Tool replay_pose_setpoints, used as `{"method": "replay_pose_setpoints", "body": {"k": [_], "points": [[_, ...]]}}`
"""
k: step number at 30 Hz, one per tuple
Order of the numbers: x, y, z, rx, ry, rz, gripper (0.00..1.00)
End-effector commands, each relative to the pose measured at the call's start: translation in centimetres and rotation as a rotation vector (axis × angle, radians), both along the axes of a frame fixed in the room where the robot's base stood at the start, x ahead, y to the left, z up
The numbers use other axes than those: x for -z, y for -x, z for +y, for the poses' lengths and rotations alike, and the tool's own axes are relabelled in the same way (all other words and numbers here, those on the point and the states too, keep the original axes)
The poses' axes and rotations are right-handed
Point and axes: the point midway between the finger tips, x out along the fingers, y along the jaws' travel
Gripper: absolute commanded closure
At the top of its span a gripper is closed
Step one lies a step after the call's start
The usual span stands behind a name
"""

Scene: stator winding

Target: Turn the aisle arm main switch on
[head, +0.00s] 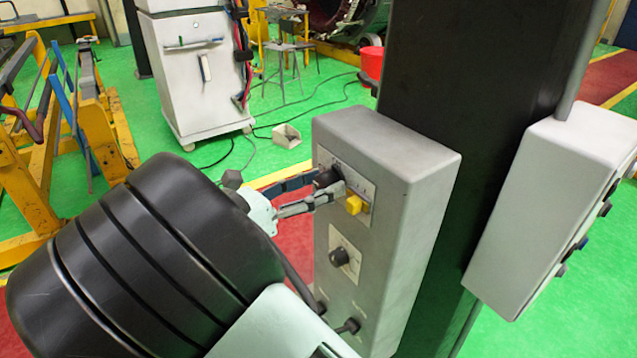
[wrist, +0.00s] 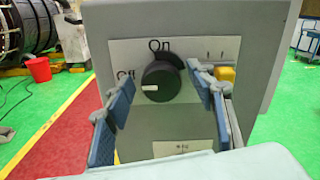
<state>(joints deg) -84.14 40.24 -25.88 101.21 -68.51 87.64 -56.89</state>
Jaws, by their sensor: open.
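A grey control box (head: 400,240) is mounted on a dark column. Near its top is a black rotary knob (wrist: 160,80) on a light plate, with "On" printed above it and "Off" to its left. The knob's white mark points left, toward "Off". In the head view the knob (head: 328,177) is partly hidden by my gripper. My gripper (head: 322,190) is open, with its blue-padded fingers reaching to the box. In the wrist view the fingers stand on either side of the knob, with gaps visible between them and it.
A yellow button (head: 356,205) is close to the right finger. A second small knob (head: 339,257) and lower fittings (head: 348,326) are on the same face. Another grey box (head: 560,200) hangs right of the column (head: 450,90). A white cabinet (head: 205,75) stands behind.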

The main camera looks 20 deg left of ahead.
Motion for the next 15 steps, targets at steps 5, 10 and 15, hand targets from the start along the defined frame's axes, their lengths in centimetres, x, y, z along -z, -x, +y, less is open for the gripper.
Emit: {"method": "replay_pose_setpoints", "body": {"k": [5,10,15], "points": [[0.01,-0.01,-0.02,0.000,0.000,0.000,0.49],[0.01,0.01,-0.01,0.000,0.000,0.000,0.65],[0.01,0.02,0.00,0.000,0.000,0.000,0.84]]}}
